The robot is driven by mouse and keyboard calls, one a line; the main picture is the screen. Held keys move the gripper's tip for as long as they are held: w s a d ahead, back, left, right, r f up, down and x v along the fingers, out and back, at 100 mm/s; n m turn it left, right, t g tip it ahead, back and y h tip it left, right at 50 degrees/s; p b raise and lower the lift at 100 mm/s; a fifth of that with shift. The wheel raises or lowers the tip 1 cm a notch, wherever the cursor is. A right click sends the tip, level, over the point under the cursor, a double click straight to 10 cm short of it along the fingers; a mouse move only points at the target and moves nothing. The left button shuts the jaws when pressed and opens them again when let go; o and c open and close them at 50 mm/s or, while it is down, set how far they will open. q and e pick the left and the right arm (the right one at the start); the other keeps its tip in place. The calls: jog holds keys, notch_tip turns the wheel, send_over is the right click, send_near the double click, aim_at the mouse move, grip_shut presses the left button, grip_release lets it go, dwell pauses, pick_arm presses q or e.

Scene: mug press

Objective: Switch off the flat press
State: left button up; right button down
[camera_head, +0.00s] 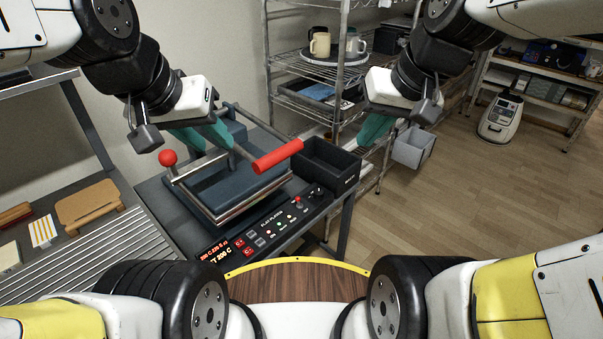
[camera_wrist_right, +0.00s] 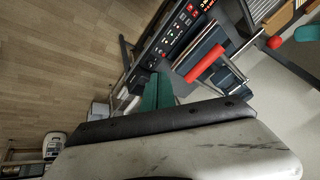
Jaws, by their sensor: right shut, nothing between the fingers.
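The flat press (camera_head: 225,185) is a dark blue-grey machine with a red handle bar (camera_head: 278,157) and a red ball knob (camera_head: 167,158). Its front control panel (camera_head: 270,228) has a lit red display (camera_head: 215,252), several buttons and small lamps, and a red control near its right end. The panel also shows in the right wrist view (camera_wrist_right: 178,38). My left gripper (camera_head: 208,136) hangs over the back of the press; its teal fingers overlap, so their gap is unclear. My right gripper (camera_head: 376,130) is shut and empty, right of the press and clear of the handle.
A black bin (camera_head: 328,165) is fixed at the press's right side. Behind is a wire rack (camera_head: 300,65) with mugs on a round tray. A grey bin (camera_head: 412,147) hangs at the rack's side. A slatted bench (camera_head: 85,262) is at left. Open wooden floor lies at right.

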jog(key=w+a+f+m+g+y, duration=0.1)
jog(key=w+a+f+g+y, duration=0.15)
jog(key=w+f, duration=0.55)
jog(key=w+a+f+g+y, duration=0.15)
jog(key=w+f+y, duration=0.25)
jog(key=w+f, duration=0.45)
jog(key=m+t+y, duration=0.4)
jog(key=m+y, duration=0.1)
send_near(304, 201)
notch_tip(304, 201, up, 4)
jog(key=shift+f+h, duration=0.25)
jog(key=x, duration=1)
